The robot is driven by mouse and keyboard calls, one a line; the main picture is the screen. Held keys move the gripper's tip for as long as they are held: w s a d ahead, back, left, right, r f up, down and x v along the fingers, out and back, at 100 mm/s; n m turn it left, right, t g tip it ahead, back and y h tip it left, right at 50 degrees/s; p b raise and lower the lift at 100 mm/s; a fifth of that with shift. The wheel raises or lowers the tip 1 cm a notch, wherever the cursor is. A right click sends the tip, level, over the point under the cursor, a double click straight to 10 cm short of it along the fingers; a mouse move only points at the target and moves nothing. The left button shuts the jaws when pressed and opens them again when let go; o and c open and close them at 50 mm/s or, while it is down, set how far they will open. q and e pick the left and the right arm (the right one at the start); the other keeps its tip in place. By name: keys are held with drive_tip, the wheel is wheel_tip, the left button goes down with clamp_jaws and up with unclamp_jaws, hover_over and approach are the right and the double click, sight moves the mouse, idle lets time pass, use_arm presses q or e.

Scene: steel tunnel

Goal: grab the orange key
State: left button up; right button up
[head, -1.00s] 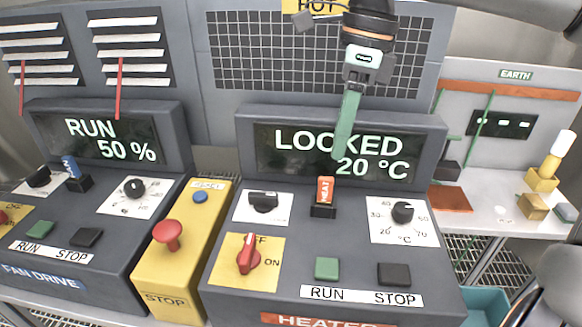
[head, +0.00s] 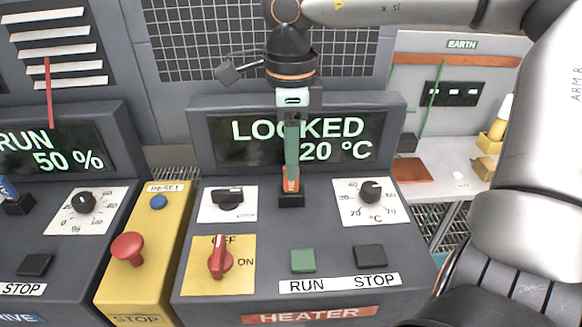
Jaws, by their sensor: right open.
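The orange key (head: 290,185) stands upright in its black holder (head: 292,201) on the heater panel, below the screen reading LOCKED 20 °C. My right gripper (head: 291,160) comes down from above, its green fingers seen nearly edge-on. It is open. The fingertips overlap the top of the key in the picture and hide part of it; I cannot tell whether they are around it or in front of it. My left gripper is not in view.
Close to the key are a black switch (head: 228,196), a temperature dial (head: 370,190), a red rotary switch (head: 220,262), and green (head: 303,260) and black (head: 370,255) buttons. A yellow box with a red stop knob (head: 127,249) stands left. My right arm covers the right side.

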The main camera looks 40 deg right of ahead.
sight(291, 185)
drive_tip(key=shift+f, duration=1.5)
drive_tip(key=shift+c, duration=0.3)
clamp_jaws()
